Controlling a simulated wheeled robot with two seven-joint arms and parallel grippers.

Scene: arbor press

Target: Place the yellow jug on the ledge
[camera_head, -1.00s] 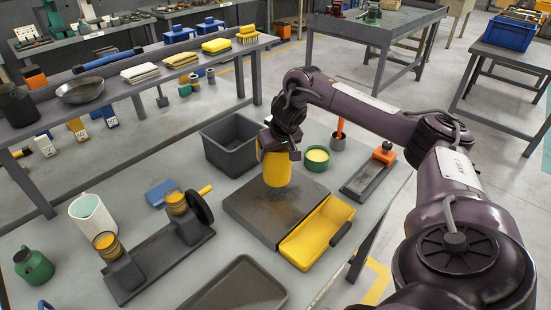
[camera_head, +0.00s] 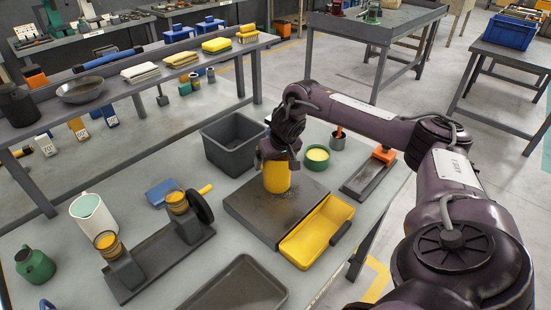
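The yellow jug (camera_head: 276,179) is upright on the dark square plate (camera_head: 247,205) on the front bench. My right gripper (camera_head: 278,163) is at the jug's top and hides its upper part. Its fingers are not clear, so I cannot tell whether they are closed on the jug. The ledge (camera_head: 122,92) is the long raised grey shelf behind the bench, with several things on it. My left gripper is not in view.
A yellow tray (camera_head: 318,230) lies against the plate's right front side. A grey bin (camera_head: 233,145) stands behind the jug, and a green pot (camera_head: 317,158) to its right. A white jug (camera_head: 93,216) is at the left. Bare ledge shows beside the dark pan (camera_head: 80,91).

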